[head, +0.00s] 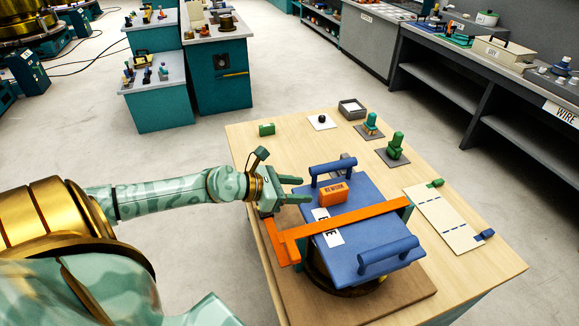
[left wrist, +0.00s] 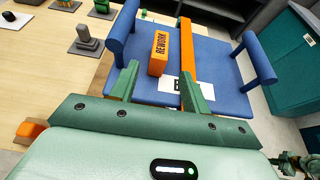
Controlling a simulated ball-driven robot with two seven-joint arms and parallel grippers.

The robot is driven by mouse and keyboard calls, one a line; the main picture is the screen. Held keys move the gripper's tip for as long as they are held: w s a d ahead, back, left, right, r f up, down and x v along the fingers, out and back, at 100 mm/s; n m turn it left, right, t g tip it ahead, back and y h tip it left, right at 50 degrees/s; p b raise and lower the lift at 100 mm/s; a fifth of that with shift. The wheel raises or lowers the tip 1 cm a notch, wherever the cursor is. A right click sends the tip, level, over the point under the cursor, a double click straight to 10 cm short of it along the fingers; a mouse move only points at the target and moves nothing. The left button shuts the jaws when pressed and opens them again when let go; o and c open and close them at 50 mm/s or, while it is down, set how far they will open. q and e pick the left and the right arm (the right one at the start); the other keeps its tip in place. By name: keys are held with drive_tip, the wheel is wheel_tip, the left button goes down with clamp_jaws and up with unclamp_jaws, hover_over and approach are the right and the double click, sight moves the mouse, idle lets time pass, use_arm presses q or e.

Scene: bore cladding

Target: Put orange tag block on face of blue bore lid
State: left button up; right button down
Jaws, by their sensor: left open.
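The orange tag block (head: 333,194), lettered REWORK, stands on the top face of the blue bore lid (head: 353,199). In the left wrist view the orange tag block (left wrist: 158,53) stands beside the orange bar, on the blue lid (left wrist: 212,60). The lid has two blue handles and a white label (head: 328,228), partly covered by the orange bar. My left gripper (head: 305,190) is open and empty, at the left edge of the lid, a little apart from the block. In the left wrist view the left gripper (left wrist: 158,82) has its fingers spread below the block. My right gripper is not in view.
An orange bar (head: 345,216) crosses the lid. On the wooden table (head: 275,150) are a green block (head: 267,129), a dark tray (head: 351,109), green pieces on dark pads (head: 396,148) and a cream board (head: 445,220). The table's back left is mostly clear.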

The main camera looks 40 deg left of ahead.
use_arm(q)
drive_tip(key=shift+v, duration=1.25)
drive_tip(key=a+f+n+t+y, duration=0.1)
drive_tip(key=a+f+n+y, duration=0.3)
drive_tip(key=f+n, duration=0.5)
drive_tip(key=s+a+f+n+g+y, duration=0.2)
drive_tip(key=s+f+n, duration=0.55)
drive_tip(key=f, duration=0.35)
drive_tip(key=s+a+f+n+g+y, duration=0.1)
drive_tip(key=s+a+f+n, duration=0.1)
drive_tip(key=s+f+n, duration=0.7)
drive_tip(key=s+d+f+n+g, duration=0.4)
drive_tip(key=s+d+f+n, duration=0.2)
drive_tip(key=s, duration=0.6)
drive_tip(key=s+d+f+n+g, duration=0.4)
drive_tip(key=s+d+f+n, duration=0.3)
drive_tip(key=s+d+f, duration=0.4)
drive_tip(key=shift+s+d+f+g, duration=0.3)
drive_tip(key=shift+s+d, duration=0.2)
drive_tip(key=shift+d, duration=0.1)
drive_tip(key=shift+f, duration=0.1)
